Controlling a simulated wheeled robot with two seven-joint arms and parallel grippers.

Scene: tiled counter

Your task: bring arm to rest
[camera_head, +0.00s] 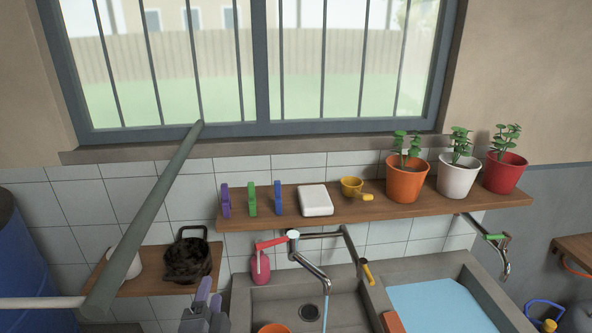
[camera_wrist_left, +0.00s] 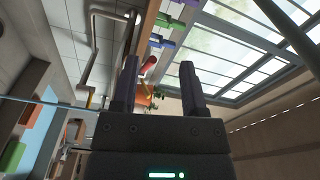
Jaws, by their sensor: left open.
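My left gripper (camera_head: 207,298) shows at the bottom edge of the head view, left of the sink. Its fingers point up and only its tip part is in frame. In the left wrist view the two dark fingers (camera_wrist_left: 158,82) stand apart with nothing between them, so it is open and empty. The fingers touch nothing that I can see. My right gripper is in neither view.
A water-running tap (camera_head: 312,270) hangs over the grey sink (camera_head: 345,305); a water-filled basin (camera_head: 440,305) lies right. A pink bottle (camera_head: 261,268) stands near the gripper. A grey-green pole (camera_head: 150,215) crosses at left.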

